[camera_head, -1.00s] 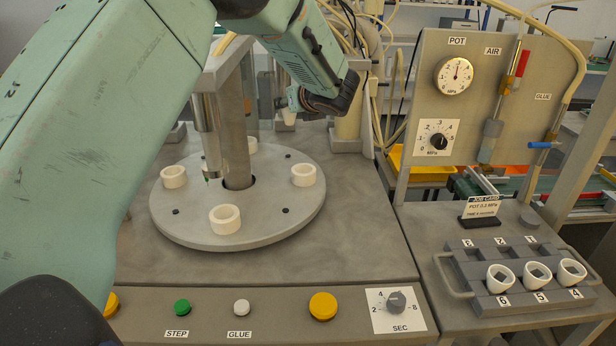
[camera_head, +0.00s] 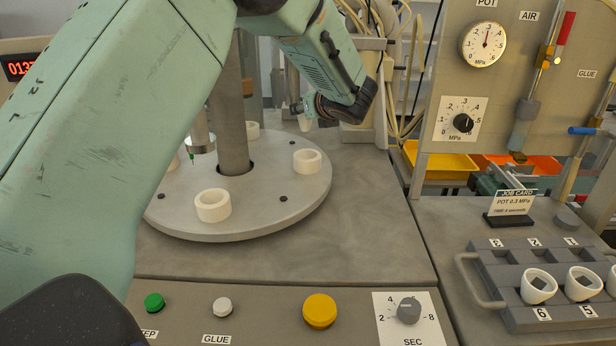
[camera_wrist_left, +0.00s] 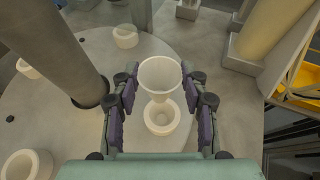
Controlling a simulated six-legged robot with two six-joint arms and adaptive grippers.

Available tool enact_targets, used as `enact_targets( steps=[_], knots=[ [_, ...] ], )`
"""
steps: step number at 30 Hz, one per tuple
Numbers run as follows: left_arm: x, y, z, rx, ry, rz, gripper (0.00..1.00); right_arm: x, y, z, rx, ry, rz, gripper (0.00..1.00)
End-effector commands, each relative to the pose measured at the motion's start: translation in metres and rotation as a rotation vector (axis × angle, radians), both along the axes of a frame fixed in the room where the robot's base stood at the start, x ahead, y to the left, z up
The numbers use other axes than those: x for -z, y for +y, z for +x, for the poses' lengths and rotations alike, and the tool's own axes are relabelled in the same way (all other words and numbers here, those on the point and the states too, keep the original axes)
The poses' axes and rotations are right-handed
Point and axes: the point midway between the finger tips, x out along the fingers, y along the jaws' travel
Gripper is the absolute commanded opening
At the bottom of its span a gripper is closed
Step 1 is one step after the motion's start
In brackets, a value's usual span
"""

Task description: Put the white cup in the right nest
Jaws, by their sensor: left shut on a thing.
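The white cup (camera_wrist_left: 159,76) is between the fingers of my left gripper (camera_wrist_left: 160,98) in the left wrist view, its wide mouth up and its narrow end down. The gripper is shut on it. In the head view the cup (camera_head: 304,122) shows small beside my left gripper (camera_head: 306,112), above the right nest and apart from it. The right nest (camera_head: 307,162) is a white ring on the round grey turntable (camera_head: 270,208). In the left wrist view, the ring just below the cup (camera_wrist_left: 160,130) appears to be this nest; the cup's lower end overlaps it. My right gripper is out of view.
Other white rings stand on the turntable, one at the front (camera_head: 213,206) and one at the back (camera_head: 253,131). A thick grey column (camera_head: 232,120) rises from its middle. A grey rack (camera_head: 510,262) with white cups is at the right.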

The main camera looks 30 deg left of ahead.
Motion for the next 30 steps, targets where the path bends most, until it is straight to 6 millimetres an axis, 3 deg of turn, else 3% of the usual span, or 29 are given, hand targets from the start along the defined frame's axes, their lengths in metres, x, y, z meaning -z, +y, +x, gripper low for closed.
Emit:
enact_targets(
  steps=[12, 19, 25, 30],
  knots=[
    [0.058, -0.001, 0.003, 0.000, 0.002, 0.001, 0.32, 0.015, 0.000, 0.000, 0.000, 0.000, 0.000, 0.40],
    [0.074, -0.001, 0.005, 0.000, 0.000, 0.001, 0.32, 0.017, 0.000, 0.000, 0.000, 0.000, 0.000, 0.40],
    [0.102, -0.001, 0.005, 0.001, 0.002, 0.002, 0.32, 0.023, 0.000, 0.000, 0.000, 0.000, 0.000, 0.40],
    [0.103, -0.001, 0.005, 0.001, -0.001, 0.001, 0.29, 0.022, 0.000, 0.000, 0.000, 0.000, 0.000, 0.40]
  ],
)
